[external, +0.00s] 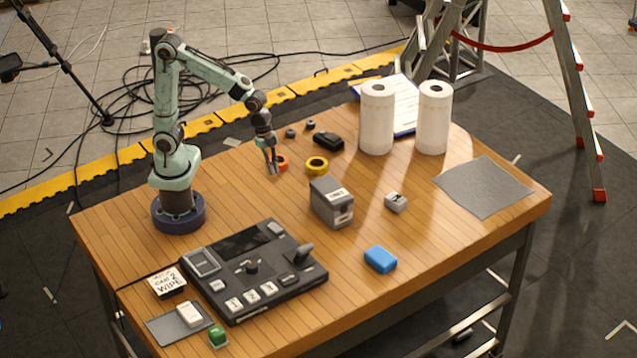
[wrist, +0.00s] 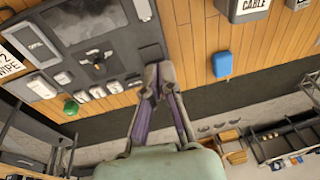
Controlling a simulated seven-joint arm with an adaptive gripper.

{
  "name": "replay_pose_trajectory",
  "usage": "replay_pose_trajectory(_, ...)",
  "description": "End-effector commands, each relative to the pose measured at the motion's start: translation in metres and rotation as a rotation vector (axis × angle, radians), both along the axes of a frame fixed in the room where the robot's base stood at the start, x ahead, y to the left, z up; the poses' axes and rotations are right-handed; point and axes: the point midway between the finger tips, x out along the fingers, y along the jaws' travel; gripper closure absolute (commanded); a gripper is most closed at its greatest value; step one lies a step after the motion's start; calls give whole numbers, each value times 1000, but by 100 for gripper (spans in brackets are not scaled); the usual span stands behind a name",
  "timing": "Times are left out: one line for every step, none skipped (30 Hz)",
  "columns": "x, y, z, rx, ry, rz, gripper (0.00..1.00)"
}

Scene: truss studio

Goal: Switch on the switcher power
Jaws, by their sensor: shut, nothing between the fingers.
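The switcher (external: 262,298) is a dark control panel at the front left of the table. It has a dark screen (external: 240,241), a small joystick (external: 251,266), several pale buttons (external: 252,296) and a lever (external: 304,251) at its right end. It also shows at the upper left of the wrist view (wrist: 130,62). I cannot tell which control is its power switch, or its state. My gripper (external: 271,172) is shut and empty, above the table behind the switcher and clear of it. In the wrist view, its fingertips (wrist: 158,72) overlap the switcher's edge.
A grey box (external: 331,203), a blue block (external: 380,260) and a small grey block (external: 396,202) stand right of the switcher. Tape rolls (external: 316,165) lie near my gripper. White paper rolls (external: 376,120) stand at the back. A green block (external: 217,337) sits in front.

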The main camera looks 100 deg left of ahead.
Motion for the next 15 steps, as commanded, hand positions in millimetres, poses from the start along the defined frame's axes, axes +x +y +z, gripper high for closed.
replay_pose_trajectory(4, -3, -12, -4, 34, -8, 100)
replay_pose_trajectory(4, -4, -17, -4, 52, -10, 100)
replay_pose_trajectory(4, -5, -24, -5, 73, -12, 100)
replay_pose_trajectory(4, -6, -28, -5, 88, -14, 100)
replay_pose_trajectory(3, -6, -33, -4, 101, -15, 100)
replay_pose_trajectory(2, -6, -37, -4, 114, -16, 100)
replay_pose_trajectory(1, -6, -39, -4, 121, -16, 100)
replay_pose_trajectory(1, -6, -40, -4, 127, -16, 100)
replay_pose_trajectory(0, -7, -42, -3, 131, -16, 100)
replay_pose_trajectory(0, -7, -42, -3, 132, -16, 100)
replay_pose_trajectory(0, -7, -42, -3, 132, -16, 100)
replay_pose_trajectory(0, -7, -42, -4, 131, -16, 100)
replay_pose_trajectory(0, -7, -41, -4, 131, -16, 100)
replay_pose_trajectory(0, -7, -41, -4, 131, -16, 100)
replay_pose_trajectory(0, -7, -41, -3, 131, -15, 100)
